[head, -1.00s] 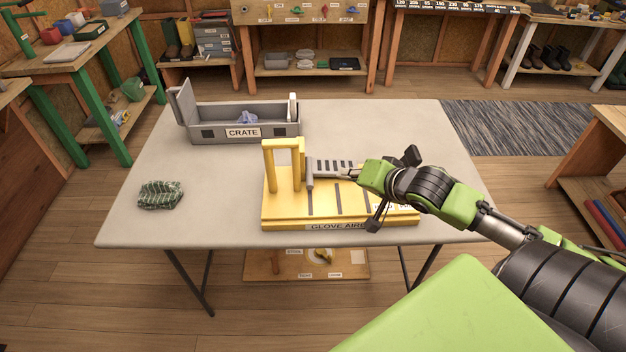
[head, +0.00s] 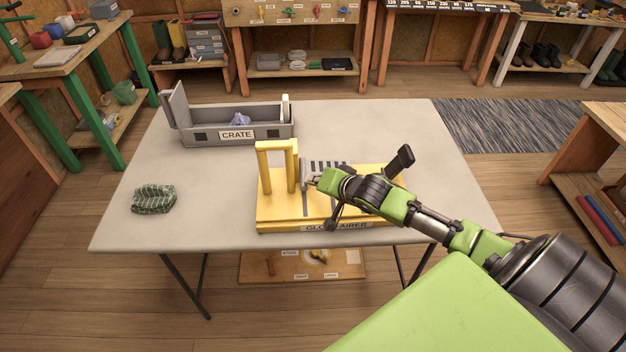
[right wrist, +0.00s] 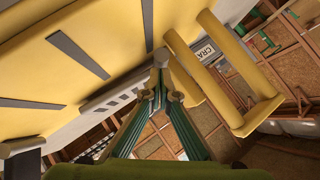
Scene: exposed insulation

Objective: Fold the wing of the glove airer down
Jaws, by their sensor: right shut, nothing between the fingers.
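The yellow glove airer (head: 275,213) stands on the table, its front label partly covered by my right arm. A yellow frame of two posts and a top bar (head: 276,146) stands upright at its left end. A grey slotted piece (head: 326,166) is beside the posts, partly behind my gripper. I cannot tell which part is the wing. My right gripper (head: 316,183) is shut and empty, close to the posts. In the right wrist view its fingertips (right wrist: 161,62) meet near a grey rounded end and a yellow post (right wrist: 197,75); contact is unclear. My left gripper is not in view.
A grey crate (head: 205,136) with a bluish item inside stands at the back left of the table (head: 400,130). A folded dark green patterned cloth (head: 153,199) lies at the left. The table between cloth and airer is clear.

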